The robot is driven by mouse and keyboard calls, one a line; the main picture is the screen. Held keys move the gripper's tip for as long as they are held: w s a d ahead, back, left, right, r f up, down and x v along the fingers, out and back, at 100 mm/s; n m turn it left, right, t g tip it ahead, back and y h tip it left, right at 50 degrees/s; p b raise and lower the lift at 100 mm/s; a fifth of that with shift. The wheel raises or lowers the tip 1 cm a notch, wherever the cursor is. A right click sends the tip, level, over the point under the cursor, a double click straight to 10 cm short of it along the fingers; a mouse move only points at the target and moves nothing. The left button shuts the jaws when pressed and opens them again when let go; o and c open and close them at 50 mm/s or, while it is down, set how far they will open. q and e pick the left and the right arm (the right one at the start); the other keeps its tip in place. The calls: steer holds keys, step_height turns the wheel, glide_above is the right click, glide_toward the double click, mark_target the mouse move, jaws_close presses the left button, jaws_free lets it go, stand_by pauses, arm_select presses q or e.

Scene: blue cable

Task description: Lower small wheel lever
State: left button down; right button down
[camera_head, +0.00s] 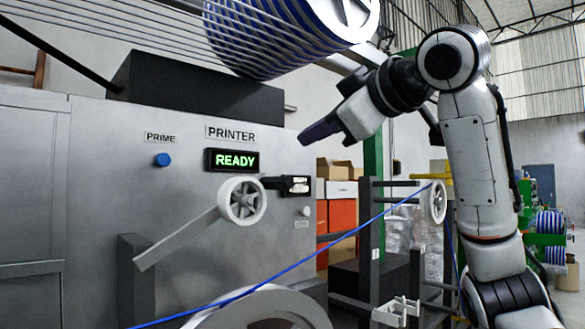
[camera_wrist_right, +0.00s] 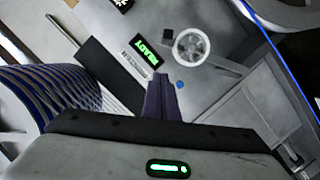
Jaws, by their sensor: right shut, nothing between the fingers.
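The small white spoked wheel (camera_head: 241,200) is on the front of the grey printer, and a flat grey lever arm (camera_head: 178,239) slopes from it down to the left. A short black arm (camera_head: 285,184) joins the wheel on its right. The wheel also shows in the right wrist view (camera_wrist_right: 191,47). The blue cable (camera_head: 300,262) runs below the wheel, apart from it in the picture. My right gripper (camera_head: 304,139) is shut and empty, above and right of the wheel; its dark fingers also show in the wrist view (camera_wrist_right: 160,84). My left gripper is out of view.
The printer display (camera_head: 231,160) reads READY, with a blue button (camera_head: 162,160) to its left. A large blue-wound spool (camera_head: 285,32) hangs above. Another white wheel (camera_head: 433,202) carries the cable at right. A big pale wheel (camera_head: 262,308) is at the bottom.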

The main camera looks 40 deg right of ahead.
steer(key=w+d+f+p, duration=0.2)
steer(key=w+f, duration=0.3)
steer(key=w, duration=0.5)
steer(key=shift+d, duration=0.6)
